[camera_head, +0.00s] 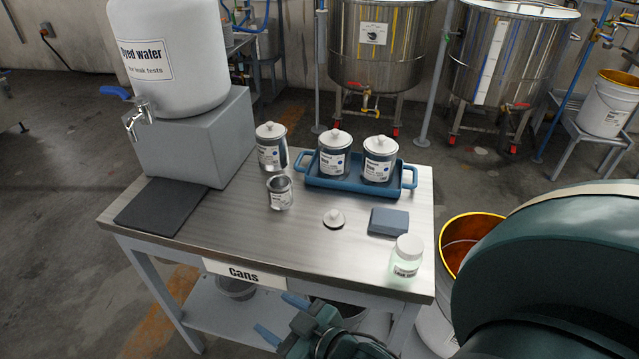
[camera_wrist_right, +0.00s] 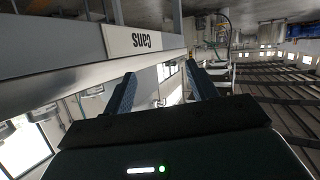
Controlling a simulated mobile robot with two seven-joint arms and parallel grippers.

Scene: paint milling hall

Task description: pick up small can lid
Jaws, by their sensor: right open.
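The small can lid (camera_head: 334,218), a light disc with a knob, lies on the metal table (camera_head: 240,235) in the head view. The small open can (camera_head: 280,192) stands upright to its left, without a lid on it. My right gripper (camera_head: 281,316) is open and empty, in front of the table's front edge and below its top. In the right wrist view its two fingers (camera_wrist_right: 160,92) are spread apart with nothing between them, and the lid does not show there. My left gripper is not in view.
Behind the lid, a blue tray (camera_head: 345,187) holds two lidded cans; another lidded can (camera_head: 271,147) stands beside it. A blue-grey block (camera_head: 388,222) and a white-capped jar (camera_head: 406,256) are right of the lid. A dark mat (camera_head: 160,207) lies left. The front middle tabletop is clear.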

